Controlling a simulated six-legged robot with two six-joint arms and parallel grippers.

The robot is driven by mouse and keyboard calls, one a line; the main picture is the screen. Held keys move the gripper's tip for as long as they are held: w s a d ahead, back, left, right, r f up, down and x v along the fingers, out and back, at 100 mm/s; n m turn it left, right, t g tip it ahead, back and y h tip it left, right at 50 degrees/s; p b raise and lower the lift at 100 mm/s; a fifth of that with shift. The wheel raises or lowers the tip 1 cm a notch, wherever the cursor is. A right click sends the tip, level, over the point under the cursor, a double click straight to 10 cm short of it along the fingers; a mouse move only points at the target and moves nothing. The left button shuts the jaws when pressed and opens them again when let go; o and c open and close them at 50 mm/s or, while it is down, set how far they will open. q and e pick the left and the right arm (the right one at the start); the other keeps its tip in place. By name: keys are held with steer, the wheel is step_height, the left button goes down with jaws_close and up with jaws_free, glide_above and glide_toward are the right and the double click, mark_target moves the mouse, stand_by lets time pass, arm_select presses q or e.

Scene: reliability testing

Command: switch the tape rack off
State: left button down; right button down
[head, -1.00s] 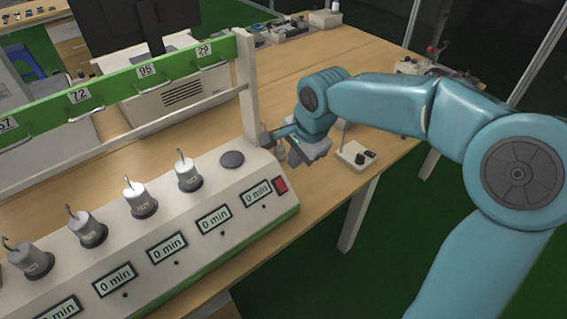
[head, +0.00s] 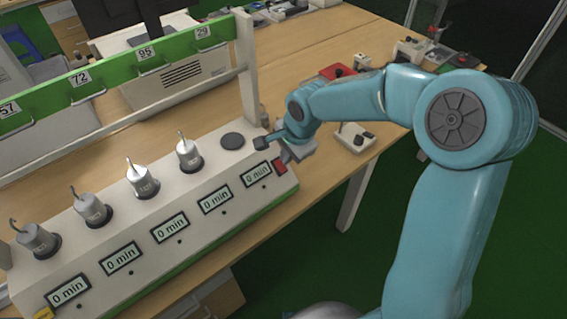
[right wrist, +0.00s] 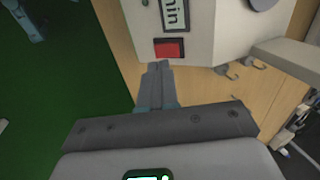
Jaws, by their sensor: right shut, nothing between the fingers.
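The tape rack (head: 190,215) is a long cream console with a green-railed frame behind it. A red switch (head: 280,167) sits at the right end of its sloping front, beside the last "0 min" display (head: 257,174). My right gripper (head: 285,157) is shut and empty, just above and right of the switch. In the right wrist view the closed fingertips (right wrist: 159,66) point at the red switch (right wrist: 169,49) and lie close to its near edge. I cannot tell whether they touch. The switch's on or off position is not clear. My left gripper is not in view.
Several silver weights (head: 143,180) stand on the console; one dark round pad (head: 232,141) is bare. Hooks hang from the numbered green rail (head: 110,73). A small white device (head: 352,137) and a red box (head: 338,72) lie on the wooden table (head: 300,60).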

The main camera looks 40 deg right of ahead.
mark_target(282, 172)
steer(key=shift+x, duration=2.75)
steer(key=f+t+b, duration=0.1)
steer(key=t+b, duration=0.1)
steer(key=b, duration=0.5)
steer(key=s+f+t+b, duration=0.1)
steer(key=b, duration=0.6)
steer(key=shift+a+f+t, duration=0.1)
steer(key=shift+f+t, duration=0.25)
steer(key=shift+t, duration=0.05)
steer(key=shift+r+p, duration=0.6)
steer(key=shift+f, duration=0.1)
